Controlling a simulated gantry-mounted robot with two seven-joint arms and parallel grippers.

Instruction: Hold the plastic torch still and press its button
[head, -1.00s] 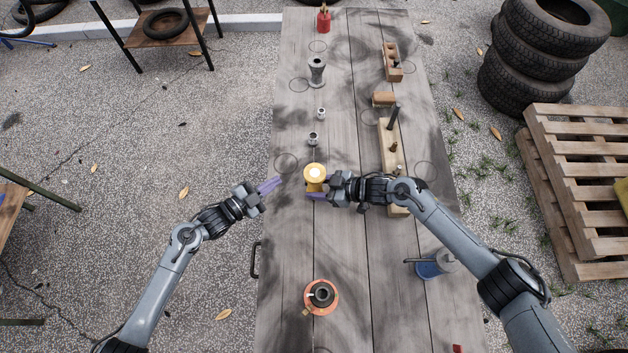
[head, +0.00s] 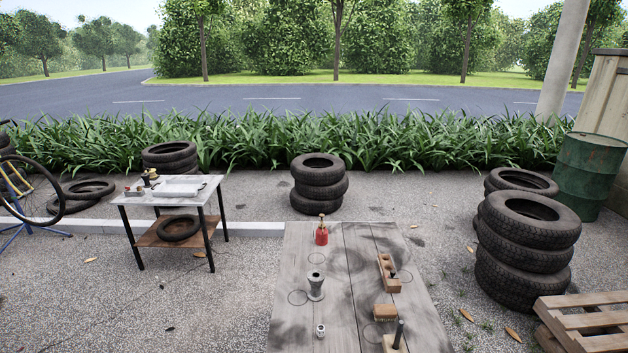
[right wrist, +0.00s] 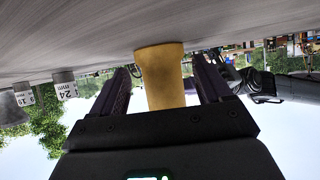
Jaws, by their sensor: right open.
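The yellow torch (right wrist: 160,82) shows in the right wrist view, which looks upside down, with its wide end at the tabletop. My right gripper (right wrist: 161,74) is open, with one purple finger on each side of the torch. A gap shows between each finger and the torch. The button is not visible. My left arm (right wrist: 285,88) appears at the right of that view, its dark gripper (right wrist: 240,76) end towards the torch; its fingers are too small to read. The head view shows neither gripper nor the torch.
Two metal sockets (right wrist: 64,85) marked with sizes stand left in the wrist view. Tyres (head: 525,255) stand right.

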